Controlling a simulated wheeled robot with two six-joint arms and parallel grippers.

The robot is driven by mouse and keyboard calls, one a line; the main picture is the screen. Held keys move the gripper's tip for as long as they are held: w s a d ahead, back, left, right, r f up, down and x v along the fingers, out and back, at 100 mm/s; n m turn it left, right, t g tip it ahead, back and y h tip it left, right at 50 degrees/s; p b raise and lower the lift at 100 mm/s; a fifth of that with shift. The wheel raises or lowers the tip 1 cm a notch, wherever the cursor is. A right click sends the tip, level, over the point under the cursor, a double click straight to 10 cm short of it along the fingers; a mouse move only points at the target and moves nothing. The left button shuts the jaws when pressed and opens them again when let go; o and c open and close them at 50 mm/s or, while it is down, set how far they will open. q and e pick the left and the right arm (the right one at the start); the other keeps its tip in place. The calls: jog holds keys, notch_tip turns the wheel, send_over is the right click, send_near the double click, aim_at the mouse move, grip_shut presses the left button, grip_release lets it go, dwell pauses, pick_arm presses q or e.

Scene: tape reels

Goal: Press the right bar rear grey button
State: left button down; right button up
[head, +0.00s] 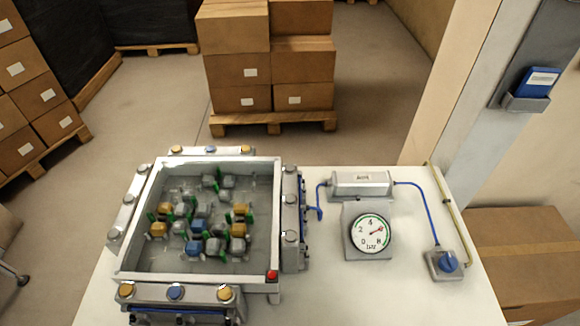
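A right bar (292,222) runs along the right side of a square, grey-walled tray (280,225) on the white table. Round grey buttons sit on top of this bar. The rear grey button (291,170) is at the bar's far end, near the tray's back right corner. The front grey button (291,237) is at its near end. I cannot tell whether any button is pressed. Neither of my grippers is in view.
The tray holds several grey, orange and blue pieces. A front bar (200,293) carries orange and blue buttons. A red button (271,275) marks the near right corner. A gauge (371,233) and a blue knob (447,261) stand to the right.

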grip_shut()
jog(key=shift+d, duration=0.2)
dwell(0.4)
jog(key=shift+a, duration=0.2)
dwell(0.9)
